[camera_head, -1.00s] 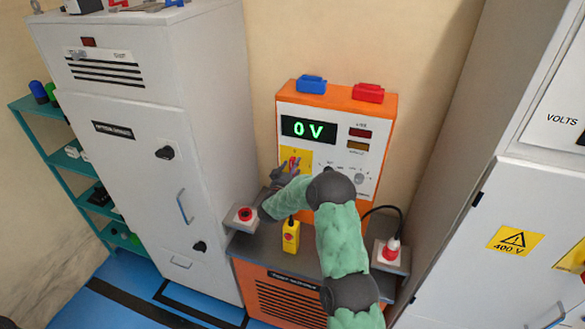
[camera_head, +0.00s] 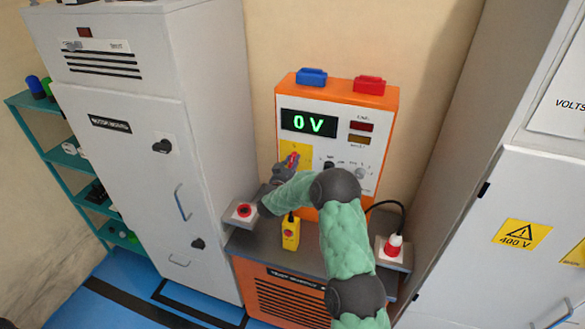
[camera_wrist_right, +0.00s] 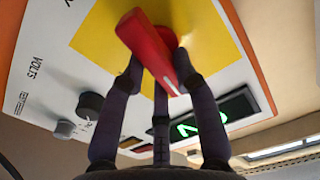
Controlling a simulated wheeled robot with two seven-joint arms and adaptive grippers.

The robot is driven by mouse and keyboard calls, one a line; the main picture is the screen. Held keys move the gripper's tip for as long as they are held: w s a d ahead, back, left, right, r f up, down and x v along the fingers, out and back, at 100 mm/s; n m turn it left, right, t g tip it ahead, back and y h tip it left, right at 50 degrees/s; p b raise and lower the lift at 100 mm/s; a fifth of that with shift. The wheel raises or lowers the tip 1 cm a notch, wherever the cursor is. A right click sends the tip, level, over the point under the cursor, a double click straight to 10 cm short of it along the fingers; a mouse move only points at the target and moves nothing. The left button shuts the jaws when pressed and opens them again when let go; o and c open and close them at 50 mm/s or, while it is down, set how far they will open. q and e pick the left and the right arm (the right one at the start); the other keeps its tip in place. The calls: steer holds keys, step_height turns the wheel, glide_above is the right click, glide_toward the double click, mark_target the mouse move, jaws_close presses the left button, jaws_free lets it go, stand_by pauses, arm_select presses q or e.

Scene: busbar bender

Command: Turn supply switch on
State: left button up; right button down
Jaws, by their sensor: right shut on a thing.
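The supply unit is an orange cabinet (camera_head: 386,152) with a white front panel. Its green display (camera_head: 309,123) reads 0 V. The supply switch is a red handle (camera_head: 292,159) on a yellow plate (camera_head: 296,148) at the panel's left. My right gripper (camera_head: 286,166) is at this plate and shut on the red handle. In the right wrist view the red handle (camera_wrist_right: 148,48) lies slantwise between the fingers of my right gripper (camera_wrist_right: 158,76), in front of the yellow plate (camera_wrist_right: 108,42). The fingers hide part of the switch in the head view. My left gripper is out of view.
A red button box (camera_head: 242,212) stands left of the gripper, and a yellow pendant (camera_head: 290,233) is below it. A red-and-white plug (camera_head: 393,246) is at the right. Grey cabinets (camera_head: 120,160) flank the unit.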

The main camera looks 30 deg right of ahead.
steer(key=shift+s+d+f+m+b, duration=0.1)
steer(key=shift+f+m+b, duration=0.2)
steer(key=shift+m+b, duration=2.9)
steer(key=shift+s+d+f+m+b, duration=0.1)
steer(key=shift+f+m+b, duration=0.2)
steer(key=shift+m+b, duration=2.9)
steer(key=shift+f+m+b, duration=0.3)
steer(key=shift+m+b, duration=1.3)
steer(key=shift+b, duration=3.15)
steer(key=c, duration=0.9)
jaws_free()
steer(key=shift+c, duration=0.2)
steer(key=shift+s+a, duration=0.1)
steer(key=v, duration=1.1)
steer(key=shift+s+a, duration=0.2)
steer(key=shift+a, duration=0.15)
